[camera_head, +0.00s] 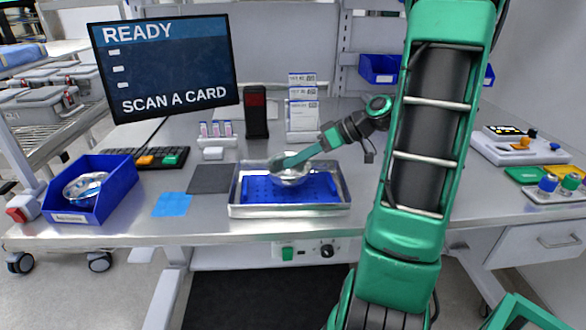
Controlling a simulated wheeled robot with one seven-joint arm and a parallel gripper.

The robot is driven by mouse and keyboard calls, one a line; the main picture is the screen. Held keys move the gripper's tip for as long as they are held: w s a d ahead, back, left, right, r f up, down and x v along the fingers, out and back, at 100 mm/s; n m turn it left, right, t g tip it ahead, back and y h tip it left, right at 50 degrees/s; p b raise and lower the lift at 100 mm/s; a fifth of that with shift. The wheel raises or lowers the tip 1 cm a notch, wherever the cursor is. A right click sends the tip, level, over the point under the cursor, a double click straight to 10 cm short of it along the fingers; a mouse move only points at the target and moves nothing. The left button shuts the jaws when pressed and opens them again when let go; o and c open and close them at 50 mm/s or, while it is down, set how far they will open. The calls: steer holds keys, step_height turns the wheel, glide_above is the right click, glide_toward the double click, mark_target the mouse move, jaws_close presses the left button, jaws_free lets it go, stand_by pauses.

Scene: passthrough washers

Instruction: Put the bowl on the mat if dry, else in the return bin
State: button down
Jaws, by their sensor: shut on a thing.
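A shiny metal bowl (291,177) is at the metal tray with the blue liner, near the tray's back half. My gripper (277,164) reaches in from the right and is shut on the bowl's rim. I cannot tell whether the bowl touches the liner, or whether it is wet or dry. A dark grey mat (211,179) lies flat and bare, left of the tray. A blue bin (116,199) with a white front label, too small to read clearly, stands at the far left of the table. Another shiny metal item, like a bowl, lies in it.
The metal tray (290,211) has raised walls. A blue cloth (172,204) lies between bin and tray. A screen (166,67) reads "READY" and "SCAN A CARD". Behind are a keyboard (160,158), small vials (215,129) and a dark upright device (256,112).

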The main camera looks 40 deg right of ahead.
steer(key=shift+f, duration=1.2)
steer(key=c, duration=1.7)
jaws_free()
steer(key=shift+f, duration=0.1)
steer(key=shift+c, duration=0.2)
steer(key=v, duration=1.2)
